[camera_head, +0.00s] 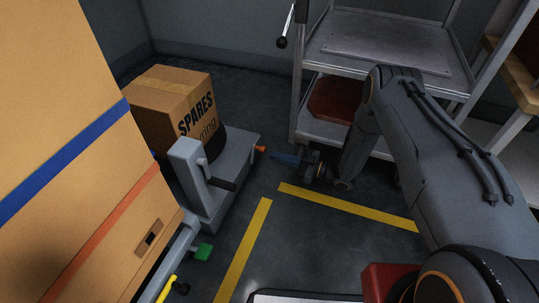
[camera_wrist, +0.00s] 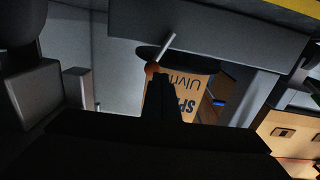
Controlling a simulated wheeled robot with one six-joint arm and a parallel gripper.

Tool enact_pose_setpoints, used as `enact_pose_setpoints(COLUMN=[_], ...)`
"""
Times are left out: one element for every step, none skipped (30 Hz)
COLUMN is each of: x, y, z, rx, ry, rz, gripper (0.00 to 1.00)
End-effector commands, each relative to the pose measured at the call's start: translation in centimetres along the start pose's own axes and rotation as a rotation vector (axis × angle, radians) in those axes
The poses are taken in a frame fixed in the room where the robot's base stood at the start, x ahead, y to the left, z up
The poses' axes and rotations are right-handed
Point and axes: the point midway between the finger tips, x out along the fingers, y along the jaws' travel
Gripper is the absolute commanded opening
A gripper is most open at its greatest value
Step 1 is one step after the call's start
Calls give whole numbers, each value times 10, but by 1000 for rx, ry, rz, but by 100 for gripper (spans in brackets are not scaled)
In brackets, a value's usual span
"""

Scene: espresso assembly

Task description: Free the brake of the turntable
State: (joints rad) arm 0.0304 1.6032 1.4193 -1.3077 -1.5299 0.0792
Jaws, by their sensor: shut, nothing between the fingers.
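The turntable is a dark disc (camera_head: 214,141) on a grey stand (camera_head: 232,168), and it also shows upside down in the wrist view (camera_wrist: 165,51). A cardboard box (camera_head: 165,105) marked SPARES sits on it. A small lever with an orange knob (camera_head: 260,149) sticks out of the stand's right side; I take it for the brake. In the wrist view the knob (camera_wrist: 152,68) and its pale rod (camera_wrist: 166,47) are at my fingertips. My gripper (camera_head: 274,156) is shut and empty, just right of the knob. I cannot tell whether they touch.
A metal rack (camera_head: 375,60) stands behind my arm. Yellow-lined floor (camera_head: 262,235) in front is clear.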

Motion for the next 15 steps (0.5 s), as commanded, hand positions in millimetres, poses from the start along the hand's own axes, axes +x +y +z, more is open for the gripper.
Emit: enact_pose_setpoints(x=[-7, -11, -16, -19, -23, -28, -31, -34, -39, -42, -46, -50, -53, -56, -59], y=[-4, -7, -11, -14, -16, -20, -22, -25, -29, -32, -35, -39, -41, -44, -47], z=[-2, -3, -3, -4, -5, -6, -6, -7, -8, -9, -10, -11, -12, -13, -14], rx=[-84, -143, -224, -285, -347, -427, -488, -549, -629, -691, -751, -829, -886, -940, -1006], ry=[-3, -4, -7, -9, -11, -15, -17, -21, -25, -29, -33, -38, -42, -46, -51], rz=[8, 12, 16, 20, 24, 28, 32, 35, 38, 41, 44, 48, 50, 51, 53], gripper=[0, 0, 0, 0, 0, 0, 0, 0, 0, 0, 0, 0, 0, 0, 0])
